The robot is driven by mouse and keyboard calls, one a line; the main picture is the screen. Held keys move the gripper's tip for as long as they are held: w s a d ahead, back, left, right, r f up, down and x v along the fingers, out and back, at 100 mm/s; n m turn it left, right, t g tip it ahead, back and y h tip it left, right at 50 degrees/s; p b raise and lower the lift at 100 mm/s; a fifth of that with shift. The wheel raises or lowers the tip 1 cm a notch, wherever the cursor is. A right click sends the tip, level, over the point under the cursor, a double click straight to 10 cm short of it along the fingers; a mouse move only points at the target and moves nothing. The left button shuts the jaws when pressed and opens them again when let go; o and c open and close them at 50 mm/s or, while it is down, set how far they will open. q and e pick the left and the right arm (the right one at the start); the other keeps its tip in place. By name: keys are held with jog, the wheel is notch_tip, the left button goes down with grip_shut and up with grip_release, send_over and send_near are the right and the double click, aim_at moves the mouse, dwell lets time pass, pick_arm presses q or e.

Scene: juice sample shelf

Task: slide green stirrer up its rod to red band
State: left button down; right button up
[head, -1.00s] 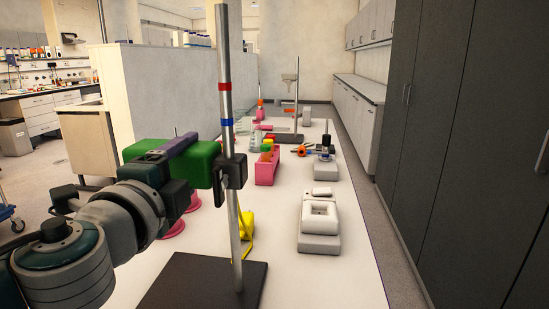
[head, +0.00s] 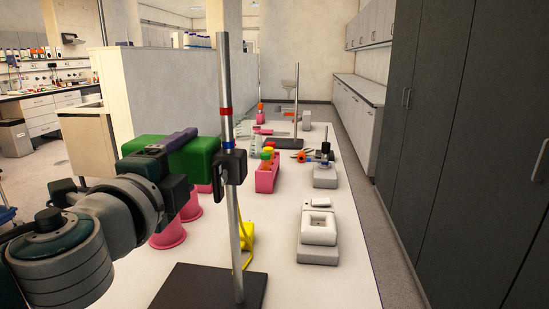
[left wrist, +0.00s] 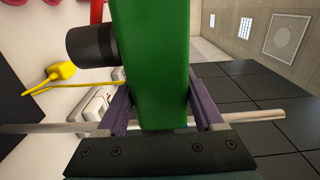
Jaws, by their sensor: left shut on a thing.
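The green stirrer (head: 192,157) is mounted by a black clamp (head: 234,167) on an upright metal rod (head: 223,75). The rod stands on a dark base plate (head: 200,290). The clamp's top is just under the blue band (head: 228,146). The red band (head: 226,111) is higher on the rod, clear of the clamp. My left gripper (head: 173,141), with purple fingers, is shut on the green stirrer's body. The left wrist view shows the stirrer (left wrist: 152,60) between both fingers (left wrist: 160,108), with the rod (left wrist: 255,117) passing behind. My right gripper is not in view.
Pink cylindrical pieces (head: 167,232) and a yellow item (head: 245,240) stand near the rod. A white-grey device (head: 318,240), a pink rack (head: 266,176) and another rod stand (head: 296,100) are farther along the white table. Dark cabinets (head: 450,150) line the right.

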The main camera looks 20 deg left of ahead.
pick_arm(q)
notch_tip(320, 180, up, 6)
jog(key=p, duration=0.2)
jog(key=shift+f+p, duration=0.15)
jog(key=shift+p, duration=0.2)
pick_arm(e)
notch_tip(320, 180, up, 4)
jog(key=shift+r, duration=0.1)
pick_arm(q)
jog(key=shift+f, duration=0.1)
grip_release()
jog(key=shift+f, duration=0.1)
jog(key=shift+s+f, duration=0.1)
